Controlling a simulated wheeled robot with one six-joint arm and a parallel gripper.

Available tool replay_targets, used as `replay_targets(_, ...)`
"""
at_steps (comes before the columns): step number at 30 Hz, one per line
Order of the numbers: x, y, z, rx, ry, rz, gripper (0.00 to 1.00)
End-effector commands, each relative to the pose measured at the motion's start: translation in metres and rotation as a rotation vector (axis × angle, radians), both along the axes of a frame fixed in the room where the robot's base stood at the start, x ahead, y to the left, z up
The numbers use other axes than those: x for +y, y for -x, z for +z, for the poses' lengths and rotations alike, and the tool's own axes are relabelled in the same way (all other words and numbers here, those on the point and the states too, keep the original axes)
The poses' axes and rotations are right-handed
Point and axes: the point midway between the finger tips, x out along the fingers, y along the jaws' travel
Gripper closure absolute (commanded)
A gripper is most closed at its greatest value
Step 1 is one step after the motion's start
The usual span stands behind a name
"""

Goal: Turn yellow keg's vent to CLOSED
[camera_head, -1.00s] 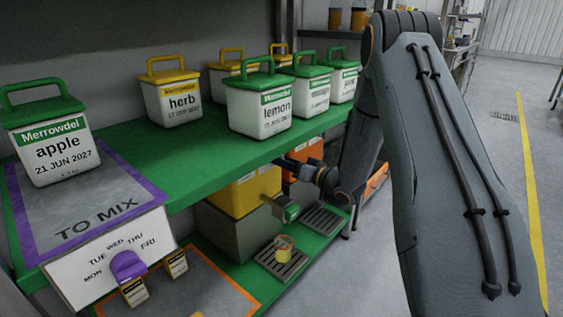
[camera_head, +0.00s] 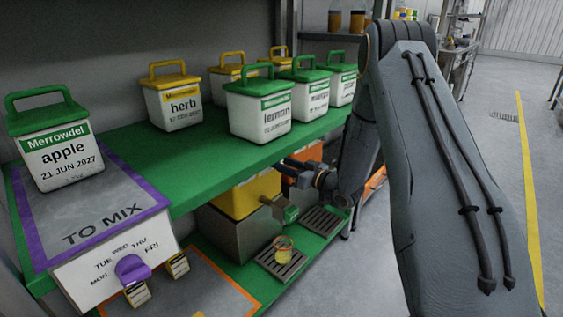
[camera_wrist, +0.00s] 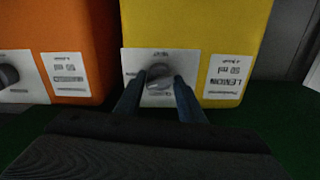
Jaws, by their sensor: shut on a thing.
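The yellow keg (camera_head: 247,196) stands on the lower shelf in the head view; it also fills the upper middle of the wrist view (camera_wrist: 232,45), with a label reading LEMON 50 ml. My gripper (camera_wrist: 157,86) is shut on the knob, one dark finger on each side. The knob's pointing direction cannot be told. In the head view my wrist reaches in under the upper shelf, and the fingertips are hidden.
An orange keg (camera_head: 304,165) with its own knob (camera_wrist: 8,76) stands close beside the yellow one. The green upper shelf (camera_head: 215,170) overhangs, carrying several lidded tubs. A small jar (camera_head: 283,244) stands on a drip grate below the yellow keg's spout.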

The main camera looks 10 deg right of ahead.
Motion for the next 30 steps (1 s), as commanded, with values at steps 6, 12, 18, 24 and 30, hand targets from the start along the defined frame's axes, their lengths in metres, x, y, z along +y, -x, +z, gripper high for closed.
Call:
replay_targets(6, 0.0008, 0.0005, 0.0021, -0.121, 0.165, 0.001, 0.87)
replay_targets(12, 0.0013, 0.0008, 0.0021, -0.234, 0.318, 0.001, 0.87)
replay_targets(18, 0.0018, 0.0010, 0.0020, -0.346, 0.472, 0.001, 0.87)
replay_targets(24, 0.0024, 0.0011, 0.0018, -0.458, 0.625, 0.001, 0.87)
replay_targets(30, 0.0030, 0.0015, 0.0010, -0.563, 0.769, 0.001, 0.87)
